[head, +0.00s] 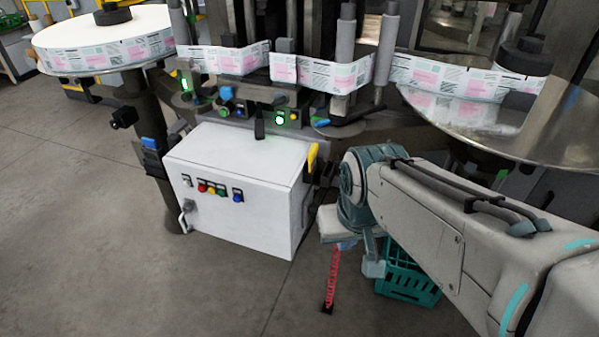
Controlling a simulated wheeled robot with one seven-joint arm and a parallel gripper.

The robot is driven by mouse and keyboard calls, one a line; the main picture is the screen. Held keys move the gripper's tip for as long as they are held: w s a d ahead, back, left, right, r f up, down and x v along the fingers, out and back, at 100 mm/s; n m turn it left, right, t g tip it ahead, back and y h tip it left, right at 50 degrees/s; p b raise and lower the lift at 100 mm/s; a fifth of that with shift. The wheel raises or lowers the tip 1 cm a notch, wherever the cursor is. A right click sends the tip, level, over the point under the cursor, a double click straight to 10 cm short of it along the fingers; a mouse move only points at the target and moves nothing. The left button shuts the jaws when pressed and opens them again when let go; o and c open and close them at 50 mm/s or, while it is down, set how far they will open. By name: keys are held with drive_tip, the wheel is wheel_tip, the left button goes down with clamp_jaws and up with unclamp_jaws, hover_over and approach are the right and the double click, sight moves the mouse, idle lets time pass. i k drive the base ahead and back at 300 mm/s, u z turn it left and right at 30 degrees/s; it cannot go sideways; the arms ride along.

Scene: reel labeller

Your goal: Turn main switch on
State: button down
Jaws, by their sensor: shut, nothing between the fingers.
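The white control cabinet (240,185) stands on the floor, left of my arm. A yellow handle-like part (312,158) sits at the top of its right side and may be the main switch; its position, on or off, cannot be told. The cabinet front has a row of small red, yellow, green and blue buttons (215,190) and a small grey fitting (187,181). My gripper (345,244) is right of the cabinet, lower than the yellow part and apart from it. It is shut and empty, its fingers small and partly hidden by my wrist.
A green crate (405,285) and a red strip-like object (332,275) are on the floor below my arm. The labeller's machine panel with a lit green button (280,119) stands behind the cabinet. A label reel (105,45) is at left.

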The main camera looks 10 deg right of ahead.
sight(313, 210)
drive_tip(key=z, duration=0.25)
drive_tip(key=k, duration=0.4)
drive_tip(key=z, duration=0.55)
drive_tip(key=k, duration=0.9)
drive_tip(key=u, duration=0.55)
drive_tip(key=i, duration=1.6)
drive_tip(key=z, duration=0.65)
